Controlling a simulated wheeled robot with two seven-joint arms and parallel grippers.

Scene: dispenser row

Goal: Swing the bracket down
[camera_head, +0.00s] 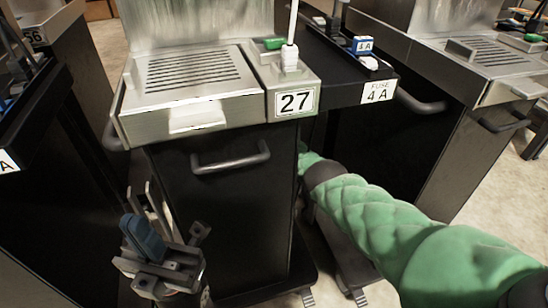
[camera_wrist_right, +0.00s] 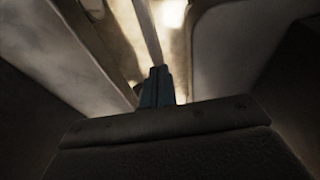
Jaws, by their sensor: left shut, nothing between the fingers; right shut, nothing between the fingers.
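I cannot make out the bracket for certain in either view. My left gripper (camera_head: 143,236), grey with blue finger parts, is low in front of the black cabinet (camera_head: 220,215) marked 27, apart from its handle (camera_head: 231,159). It is shut and empty. My right arm, in a green quilted sleeve, reaches into the gap right of that cabinet; its gripper is hidden there in the head view. In the right wrist view my right gripper (camera_wrist_right: 157,87) shows as shut dark-blue fingers beyond a dark block. A thin pale bar (camera_wrist_right: 148,32) runs upward past the fingertips.
Cabinet 27 has a slotted metal drip tray (camera_head: 195,69) on top and a grey block with a white plug (camera_head: 290,57) beside it. A dark shelf (camera_head: 345,65) labelled FUSE 4 A overhangs the gap. Another cabinet (camera_head: 430,140) bounds it on the right.

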